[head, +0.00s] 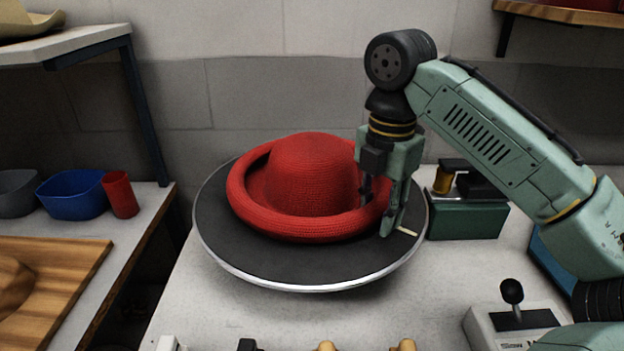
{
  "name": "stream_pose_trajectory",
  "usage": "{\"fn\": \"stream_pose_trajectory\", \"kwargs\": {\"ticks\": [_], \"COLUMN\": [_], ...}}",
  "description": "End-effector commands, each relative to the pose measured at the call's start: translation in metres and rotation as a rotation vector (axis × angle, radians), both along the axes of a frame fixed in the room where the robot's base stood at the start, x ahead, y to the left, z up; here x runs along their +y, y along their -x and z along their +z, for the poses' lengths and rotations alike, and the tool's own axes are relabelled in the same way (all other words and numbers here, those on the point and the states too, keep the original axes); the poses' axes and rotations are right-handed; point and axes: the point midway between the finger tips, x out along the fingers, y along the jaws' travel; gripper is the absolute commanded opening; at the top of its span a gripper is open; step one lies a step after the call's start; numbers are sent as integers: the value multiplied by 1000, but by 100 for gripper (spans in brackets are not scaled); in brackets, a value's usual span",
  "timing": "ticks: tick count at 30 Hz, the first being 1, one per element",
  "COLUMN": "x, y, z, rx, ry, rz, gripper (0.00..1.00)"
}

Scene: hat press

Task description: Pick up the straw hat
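A red woven hat (312,175) with a round crown and an upturned rolled brim lies on a round dark plate (290,262) with a bright metal rim. My gripper (380,207) points down at the right side of the hat. One finger is inside the brim beside the crown, and the other is outside it, so the brim lies between them. The fingers stand apart, but I cannot tell whether they press on the brim. The inner fingertip is partly hidden by the brim.
A green box device (466,215) stands right of the plate, close to my gripper. A lever box (513,325) is at the front right. Left are a blue bowl (72,195), a red cup (120,194) and a wooden board (75,258). A tan object (28,24) sits on the upper-left shelf.

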Motion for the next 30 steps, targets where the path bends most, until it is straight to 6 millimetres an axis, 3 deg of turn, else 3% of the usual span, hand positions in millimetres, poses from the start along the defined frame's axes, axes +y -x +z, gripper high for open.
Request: {"fn": "stream_pose_trajectory", "kwargs": {"ticks": [5, 19, 30], "x": [0, 0, 0], "y": [0, 0, 0], "z": [0, 0, 0], "rx": [0, 1, 0], "ry": [0, 1, 0], "rz": [0, 0, 0], "gripper": [32, 1, 0]}}
